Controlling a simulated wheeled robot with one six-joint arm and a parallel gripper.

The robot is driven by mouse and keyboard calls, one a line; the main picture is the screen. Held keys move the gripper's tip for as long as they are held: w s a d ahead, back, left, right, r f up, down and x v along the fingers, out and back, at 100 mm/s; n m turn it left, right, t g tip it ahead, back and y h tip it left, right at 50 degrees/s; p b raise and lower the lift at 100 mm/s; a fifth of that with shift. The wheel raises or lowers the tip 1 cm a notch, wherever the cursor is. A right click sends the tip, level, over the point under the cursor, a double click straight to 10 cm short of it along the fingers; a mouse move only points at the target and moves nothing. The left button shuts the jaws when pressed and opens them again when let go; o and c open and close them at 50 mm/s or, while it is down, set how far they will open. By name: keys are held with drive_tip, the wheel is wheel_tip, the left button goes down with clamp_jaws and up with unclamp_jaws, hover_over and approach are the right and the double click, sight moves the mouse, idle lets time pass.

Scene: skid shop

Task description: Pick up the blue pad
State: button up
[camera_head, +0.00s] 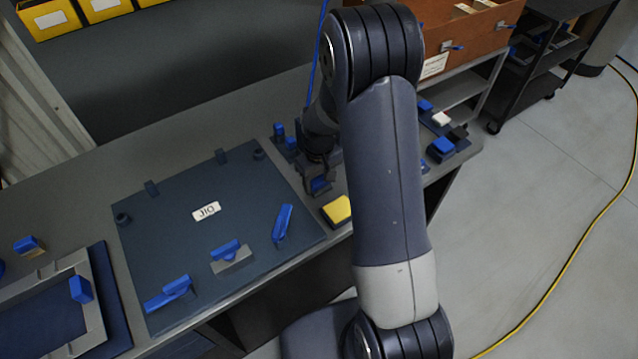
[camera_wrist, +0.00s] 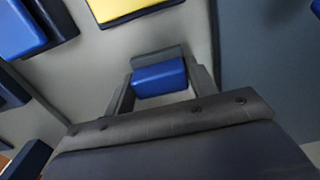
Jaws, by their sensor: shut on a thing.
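The blue pad (camera_wrist: 160,79) is a small blue block with a dark grey part along its far side. In the wrist view it sits between the two fingers of my gripper (camera_wrist: 161,88), which are shut on it. In the head view my gripper (camera_head: 317,184) is over the grey bench, just right of the JIG board, with the blue pad (camera_head: 320,186) showing at its tip. My arm hides part of the bench there. I cannot tell whether the pad touches the bench top.
A yellow block (camera_head: 337,210) lies close by at the bench's front edge. The dark JIG board (camera_head: 165,230) with blue-handled clamps is to the left. More blue pieces (camera_head: 442,147) lie right of my arm. A wooden bin (camera_head: 470,40) stands behind.

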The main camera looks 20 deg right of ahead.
sight(319, 179)
drive_tip(key=shift+c, duration=1.1)
wheel_tip(319, 179, up, 10)
drive_tip(key=shift+b, duration=0.45)
